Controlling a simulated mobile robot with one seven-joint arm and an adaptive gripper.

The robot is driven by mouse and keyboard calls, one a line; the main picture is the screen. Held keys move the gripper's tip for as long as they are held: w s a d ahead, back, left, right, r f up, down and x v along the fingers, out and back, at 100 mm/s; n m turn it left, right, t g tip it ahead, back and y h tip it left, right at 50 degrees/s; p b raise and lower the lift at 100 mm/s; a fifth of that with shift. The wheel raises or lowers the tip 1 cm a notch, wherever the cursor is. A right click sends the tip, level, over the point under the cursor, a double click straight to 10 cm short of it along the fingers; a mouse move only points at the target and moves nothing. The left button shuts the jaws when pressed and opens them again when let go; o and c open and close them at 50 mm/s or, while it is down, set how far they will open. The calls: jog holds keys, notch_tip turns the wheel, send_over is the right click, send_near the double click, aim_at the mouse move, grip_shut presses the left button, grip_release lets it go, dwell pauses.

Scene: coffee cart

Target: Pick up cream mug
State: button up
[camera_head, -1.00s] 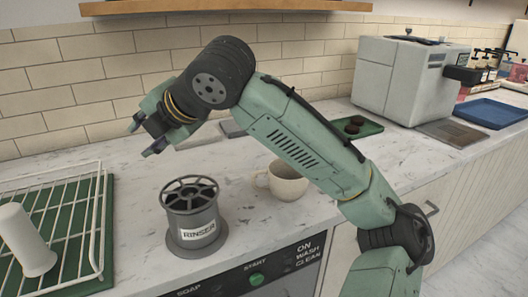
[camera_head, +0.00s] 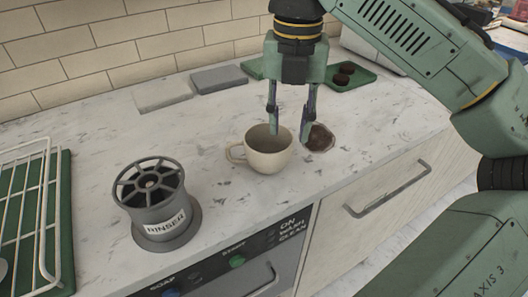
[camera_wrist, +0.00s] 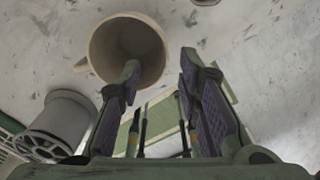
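The cream mug (camera_head: 266,160) stands upright on the marble counter, its handle pointing left. It also shows in the wrist view (camera_wrist: 150,75), open top towards the camera, left of the middle. My gripper (camera_head: 289,134) points down over the mug's right side, with its fingers apart and nothing held. In the wrist view my gripper (camera_wrist: 159,63) has its left finger overlapping the mug's opening and its right finger outside the rim to the right. I cannot tell whether the left fingertip is inside the mug or above it, or whether a finger touches the wall.
The grey rinser (camera_head: 165,222) stands left of the mug. A wire rack on a green mat (camera_head: 62,215) is at far left. Grey blocks (camera_head: 218,79) lie behind. A green tray (camera_head: 362,83) with dark pucks is back right.

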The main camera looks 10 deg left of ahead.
aim_at(290, 141)
jog(key=f, duration=0.3)
jog(key=shift+w+d+f, duration=0.15)
jog(key=shift+d+f, duration=0.1)
jog(key=shift+f, duration=0.8)
jog(key=shift+a, duration=0.1)
jog(key=shift+c, duration=0.2)
grip_shut()
